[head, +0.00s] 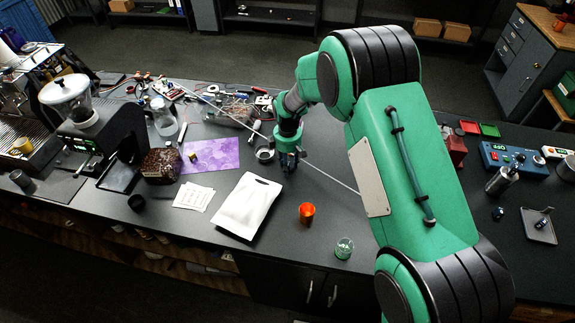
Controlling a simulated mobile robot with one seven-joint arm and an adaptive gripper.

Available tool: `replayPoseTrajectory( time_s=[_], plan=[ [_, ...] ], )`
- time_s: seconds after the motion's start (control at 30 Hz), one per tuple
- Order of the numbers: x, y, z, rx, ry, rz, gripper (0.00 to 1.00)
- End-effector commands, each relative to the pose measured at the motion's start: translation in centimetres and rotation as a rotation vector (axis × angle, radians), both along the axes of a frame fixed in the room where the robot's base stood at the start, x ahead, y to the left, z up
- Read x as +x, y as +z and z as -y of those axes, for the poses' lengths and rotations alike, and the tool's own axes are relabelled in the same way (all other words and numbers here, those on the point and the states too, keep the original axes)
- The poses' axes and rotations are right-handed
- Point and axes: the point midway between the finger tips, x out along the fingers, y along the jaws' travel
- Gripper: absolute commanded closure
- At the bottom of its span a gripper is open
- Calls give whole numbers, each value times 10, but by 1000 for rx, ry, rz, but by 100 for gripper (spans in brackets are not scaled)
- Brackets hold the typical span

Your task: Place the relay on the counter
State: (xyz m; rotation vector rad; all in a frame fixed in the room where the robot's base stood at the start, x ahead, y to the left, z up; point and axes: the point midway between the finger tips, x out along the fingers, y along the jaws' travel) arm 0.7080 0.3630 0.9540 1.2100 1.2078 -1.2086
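My gripper (289,166) points down over the dark counter (325,150), near its middle. It is small and dark in the head view, so I cannot tell whether its fingers are open or shut, or whether they hold something. I cannot make out the relay for certain. A small dark and yellowish item (193,157) lies on the purple mat (222,153), left of my gripper. A small round metal cup (265,154) stands just left of my gripper.
A white bag (247,205), an orange cup (306,212) and a green-tinted glass (344,248) are near the front edge. Loose wires and parts (235,105) clutter the back. A grinder (75,100) stands left, a blue instrument (515,160) right. Counter around the orange cup is clear.

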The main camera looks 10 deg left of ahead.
Motion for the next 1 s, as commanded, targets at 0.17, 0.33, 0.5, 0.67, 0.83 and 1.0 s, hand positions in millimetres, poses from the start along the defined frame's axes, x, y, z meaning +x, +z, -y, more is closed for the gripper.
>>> replayPoseTrajectory(
  time_s=[0.17,0.33,0.5,0.67,0.83,1.0],
  plan=[
    [0,1,0,0,0,0,61],
    [0,8,0,0,0,1,61],
    [1,25,0,1,0,2,61],
    [1,50,0,1,0,2,61],
    [0,78,0,1,0,2,61],
    [0,103,0,1,0,2,61]
  ],
)
